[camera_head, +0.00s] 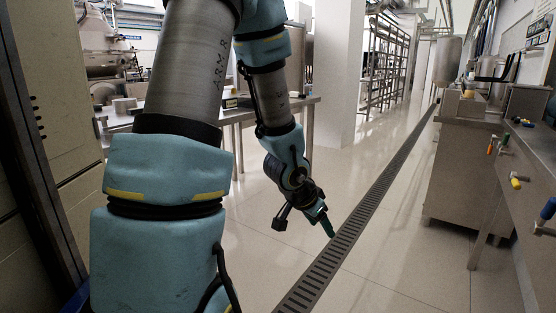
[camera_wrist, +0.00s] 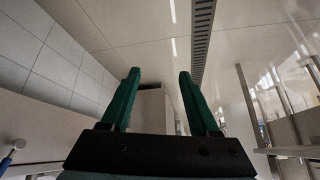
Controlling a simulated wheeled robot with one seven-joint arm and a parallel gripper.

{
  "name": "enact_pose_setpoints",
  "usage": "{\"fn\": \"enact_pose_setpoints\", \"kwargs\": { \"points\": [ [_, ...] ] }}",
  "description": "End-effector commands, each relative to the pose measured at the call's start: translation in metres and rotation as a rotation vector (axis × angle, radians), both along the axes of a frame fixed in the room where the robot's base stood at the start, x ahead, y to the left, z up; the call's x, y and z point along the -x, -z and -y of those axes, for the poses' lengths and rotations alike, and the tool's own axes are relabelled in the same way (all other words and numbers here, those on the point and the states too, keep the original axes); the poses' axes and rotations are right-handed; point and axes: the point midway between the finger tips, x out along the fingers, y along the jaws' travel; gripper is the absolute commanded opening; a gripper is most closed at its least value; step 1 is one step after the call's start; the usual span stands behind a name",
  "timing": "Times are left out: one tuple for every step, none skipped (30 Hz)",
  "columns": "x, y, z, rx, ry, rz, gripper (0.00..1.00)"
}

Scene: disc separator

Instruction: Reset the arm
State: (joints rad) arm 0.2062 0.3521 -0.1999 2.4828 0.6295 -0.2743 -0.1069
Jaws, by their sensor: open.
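My gripper (camera_head: 328,226) hangs over the floor in the head view, pointing down and to the right, near the drain grate. In the wrist view its two green fingers (camera_wrist: 157,90) stand apart with nothing between them. My arm fills the left and middle of the head view, bent at the elbow, with its far part reaching forward and down. The gripper touches nothing that I can see. Its fingers overlap each other in the head view.
A long drain grate (camera_head: 345,243) runs along the tiled floor. A metal workbench (camera_head: 462,175) with coloured-handled tools stands at the right. A metal table (camera_head: 300,101) is behind my arm. A beige cabinet (camera_head: 62,130) stands close on the left. The middle floor aisle is clear.

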Motion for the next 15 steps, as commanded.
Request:
{"fn": "enact_pose_setpoints", "kwargs": {
  "points": [
    [-0.004, -0.008, -0.034, -0.054, -0.115, -0.018, 0.61],
    [-0.004, -0.011, -0.052, -0.082, -0.181, -0.039, 0.61],
    [0.0, -0.015, -0.075, -0.114, -0.266, -0.07, 0.61],
    [0.004, -0.018, -0.091, -0.134, -0.325, -0.095, 0.61],
    [0.009, -0.021, -0.105, -0.149, -0.383, -0.122, 0.61],
    [0.017, -0.025, -0.122, -0.164, -0.457, -0.161, 0.61],
    [0.024, -0.028, -0.134, -0.172, -0.51, -0.192, 0.61],
    [0.032, -0.031, -0.143, -0.176, -0.559, -0.222, 0.61],
    [0.043, -0.035, -0.154, -0.178, -0.621, -0.264, 0.61],
    [0.051, -0.038, -0.161, -0.176, -0.663, -0.296, 0.61],
    [0.059, -0.041, -0.167, -0.174, -0.705, -0.329, 0.61],
    [0.07, -0.045, -0.173, -0.163, -0.757, -0.374, 0.61],
    [0.079, -0.048, -0.176, -0.154, -0.795, -0.409, 0.61],
    [0.087, -0.052, -0.179, -0.143, -0.828, -0.443, 0.61],
    [0.084, -0.068, -0.177, -0.151, -0.811, -0.434, 0.61]
  ]
}}
